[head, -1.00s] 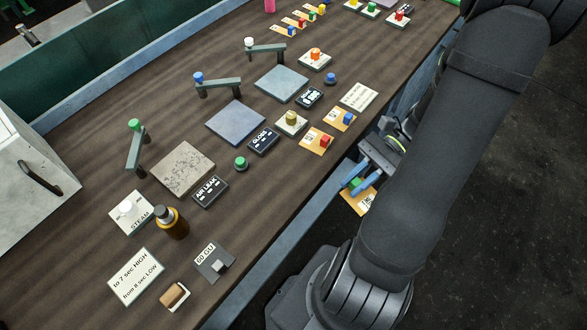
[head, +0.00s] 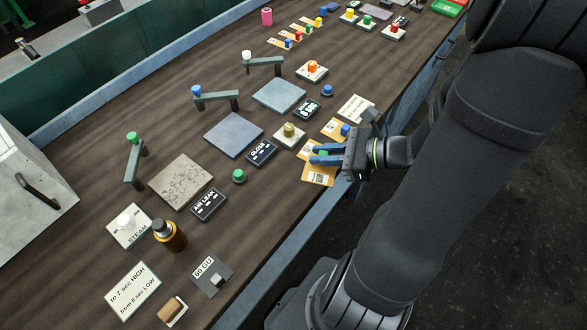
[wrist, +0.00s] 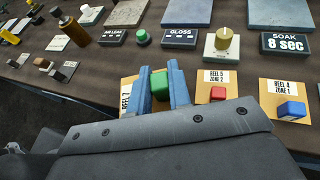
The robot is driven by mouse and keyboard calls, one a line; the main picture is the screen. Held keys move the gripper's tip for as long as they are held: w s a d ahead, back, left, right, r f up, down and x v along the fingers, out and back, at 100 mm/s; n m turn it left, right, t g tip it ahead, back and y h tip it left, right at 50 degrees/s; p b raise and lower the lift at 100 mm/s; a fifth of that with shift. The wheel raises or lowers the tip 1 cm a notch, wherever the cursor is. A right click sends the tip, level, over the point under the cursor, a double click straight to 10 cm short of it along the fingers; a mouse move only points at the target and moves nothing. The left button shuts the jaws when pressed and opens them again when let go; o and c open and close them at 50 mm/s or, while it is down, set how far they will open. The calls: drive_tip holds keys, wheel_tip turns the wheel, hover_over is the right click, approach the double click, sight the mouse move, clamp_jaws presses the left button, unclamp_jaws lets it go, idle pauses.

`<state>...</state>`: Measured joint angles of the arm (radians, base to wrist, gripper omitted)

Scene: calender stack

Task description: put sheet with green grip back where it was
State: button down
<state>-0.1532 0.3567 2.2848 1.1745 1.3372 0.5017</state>
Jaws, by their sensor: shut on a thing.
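My gripper (head: 316,154) is shut on the green grip (wrist: 160,83) of an orange sheet (head: 318,177). The sheet is over or on the front edge of the table, and I cannot tell whether it touches. In the wrist view its printed label (wrist: 127,97) reads REEL 7, and my fingers hide much of the rest. To the right of it in the wrist view is the orange sheet with a red grip (wrist: 218,93), then the orange sheet with a blue grip (wrist: 291,110). The red grip is hidden behind my gripper in the head view.
The AIR LEAK display (head: 208,205), green button (head: 239,176), GLOSS display (head: 261,152) and a yellow knob (head: 289,130) stand behind the sheets. Several small orange sheets with coloured grips (head: 298,36) lie at the far end. Bare wood (head: 275,205) lies at the front left.

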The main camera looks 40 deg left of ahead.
hover_over(294, 175)
wheel_tip(294, 175, down, 4)
drive_tip(key=shift+f, duration=2.05)
drive_tip(key=c, duration=1.3)
unclamp_jaws()
drive_tip(key=shift+c, duration=0.2)
drive_tip(key=v, duration=1.2)
drive_tip(key=shift+a, duration=0.1)
